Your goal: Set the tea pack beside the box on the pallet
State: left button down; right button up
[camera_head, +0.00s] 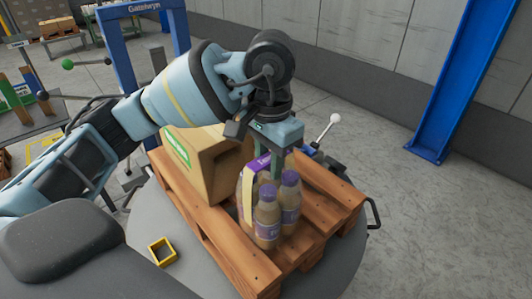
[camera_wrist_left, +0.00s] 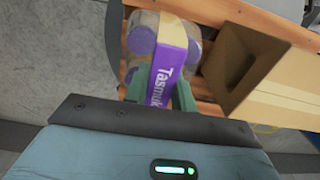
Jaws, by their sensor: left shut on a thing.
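The tea pack (camera_head: 266,228) is a cluster of bottles with purple caps and a purple band. It is upright at the near right part of the wooden pallet (camera_head: 325,184), just right of the cardboard box (camera_head: 203,172). My left gripper (camera_head: 262,170) points down from above and is shut on the tea pack's top band. In the left wrist view, the green fingers (camera_wrist_left: 160,95) straddle the purple band of the tea pack (camera_wrist_left: 145,42), and the box (camera_wrist_left: 240,62) is to its right. I cannot tell whether the pack's bottom touches the slats. My right gripper is not in view.
The pallet stands on a round grey platform (camera_head: 135,235). A small yellow frame (camera_head: 162,252) lies on it at the front left. A white-knobbed lever (camera_head: 330,125) rises behind the pallet. A blue post (camera_head: 460,85) stands at the right; the floor between is clear.

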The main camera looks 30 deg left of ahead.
pick_arm(q)
jog(key=shift+f, duration=0.85)
jog(key=shift+f, duration=0.15)
jog(key=c, duration=1.2)
grip_release()
jog(key=shift+o, duration=0.2)
notch_tip(320, 180, up, 12)
jog(key=shift+r+p, duration=0.1)
jog(key=shift+p, duration=0.4)
